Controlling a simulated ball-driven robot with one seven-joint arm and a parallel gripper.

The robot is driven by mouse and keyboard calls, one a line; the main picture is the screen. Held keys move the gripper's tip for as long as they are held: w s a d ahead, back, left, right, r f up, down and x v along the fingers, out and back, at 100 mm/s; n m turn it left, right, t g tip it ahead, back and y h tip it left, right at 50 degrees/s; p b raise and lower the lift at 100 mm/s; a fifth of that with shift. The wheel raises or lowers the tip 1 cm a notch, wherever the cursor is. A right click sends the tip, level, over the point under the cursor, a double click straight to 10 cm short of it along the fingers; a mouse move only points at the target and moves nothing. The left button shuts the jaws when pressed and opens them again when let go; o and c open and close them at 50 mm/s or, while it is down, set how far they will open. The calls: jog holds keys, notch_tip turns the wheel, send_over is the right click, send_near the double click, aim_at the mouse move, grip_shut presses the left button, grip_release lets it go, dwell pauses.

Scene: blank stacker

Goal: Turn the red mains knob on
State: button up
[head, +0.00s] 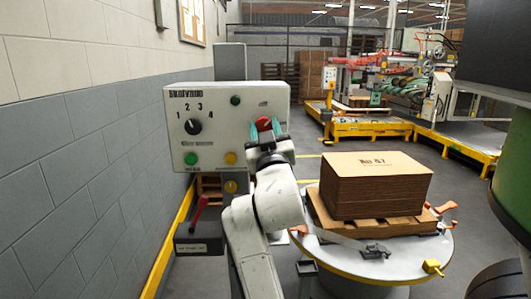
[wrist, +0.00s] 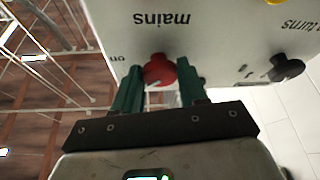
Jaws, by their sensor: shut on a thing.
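The red mains knob (head: 263,123) is at the right side of the light grey control panel (head: 215,100) in the head view. In the wrist view the knob (wrist: 159,71) sits between the two green fingers of my gripper (wrist: 160,84), below the upside-down word "mains". My gripper (head: 265,131) is shut on the knob from the front. A white pointer mark shows on the knob, angled toward the lower left in the wrist view. An "on" label (wrist: 118,57) is to its left there. The fingers hide part of the knob.
The panel also has a black numbered dial (head: 193,127), a green button (head: 191,159) and a yellow button (head: 230,158). A red lever (head: 199,212) stands below. A round table (head: 340,262) with a stack of cardboard blanks (head: 375,185) is close on the right.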

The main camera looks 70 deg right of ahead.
jog(key=m+g+b, duration=0.1)
jog(key=m+b, duration=0.1)
jog(key=m+g+h+b, duration=0.1)
jog(key=m+g+b, duration=0.1)
jog(key=m+b, duration=0.1)
jog(key=m+g+b, duration=0.1)
jog(key=m+b, duration=0.1)
jog(key=m, duration=0.1)
jog(key=shift+w+a+f+h+b, duration=0.1)
jog(key=shift+w+f+h+b, duration=0.1)
jog(key=shift+f+h+b, duration=0.2)
jog(key=m+g+b, duration=0.2)
jog(key=m, duration=0.1)
jog(key=m+b, duration=0.1)
jog(key=m, duration=0.1)
jog(key=shift+r+g+b, duration=0.35)
jog(key=shift+g+b, duration=0.05)
jog(key=shift+m, duration=0.4)
jog(key=o, duration=1.1)
jog(key=shift+r, duration=0.1)
jog(key=shift+c, duration=0.2)
jog(key=v, duration=0.7)
jog(key=shift+a, duration=0.25)
